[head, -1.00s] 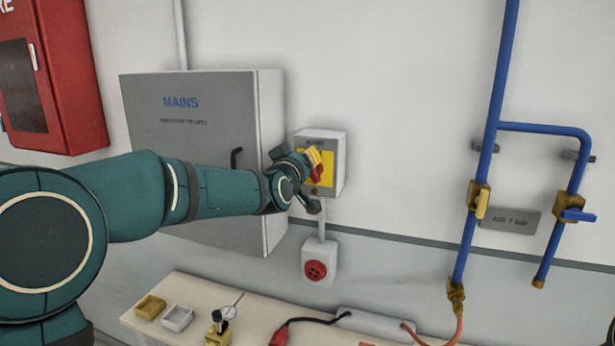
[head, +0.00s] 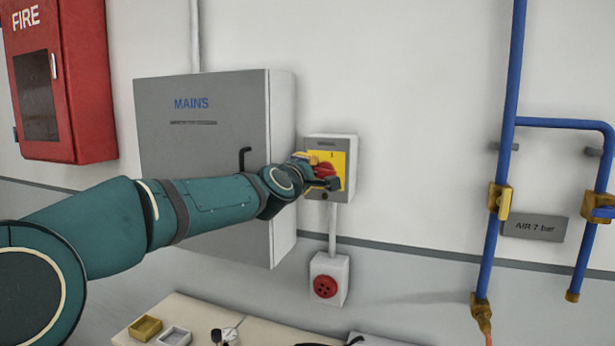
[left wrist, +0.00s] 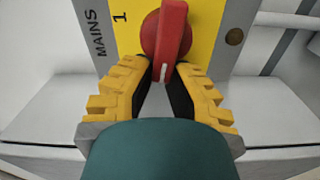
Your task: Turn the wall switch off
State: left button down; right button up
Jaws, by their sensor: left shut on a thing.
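The wall switch is a grey box (head: 352,150) with a yellow plate (head: 340,158) and a red rotary handle (head: 325,169). In the left wrist view the red handle (left wrist: 172,35) runs upright in the picture, with a white mark at its near end. A "1" is printed on the yellow plate left of the handle; any other position mark is hidden or out of frame. My left gripper (head: 322,174) is at the front of the switch. Its yellow fingers with dark pads (left wrist: 165,80) are shut on the near end of the handle. My right gripper is not in view.
A grey MAINS cabinet (head: 215,150) stands left of the switch, close to my left arm. A red socket box (head: 328,278) hangs below. Blue air pipes (head: 505,110) are at the right, a red fire cabinet (head: 60,90) at the far left. A bench (head: 195,305) lies below.

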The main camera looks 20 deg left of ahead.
pick_arm(q)
jog(key=shift+d+f+n+b, duration=0.4)
jog(key=shift+d+f+n, duration=0.15)
jog(key=shift+n, duration=0.15)
jog(key=c, duration=0.9)
grip_release()
jog(key=shift+d, duration=0.1)
jog(key=shift+c, duration=0.2)
jog(key=shift+d+r, duration=0.15)
jog(key=shift+d, duration=0.05)
jog(key=shift+w+a, duration=0.1)
jog(key=shift+a, duration=0.25)
jog(key=shift+s+r, duration=0.1)
jog(key=shift+s, duration=0.1)
jog(key=s, duration=1.1)
jog(key=shift+s+a, duration=0.3)
jog(key=shift+s, duration=0.05)
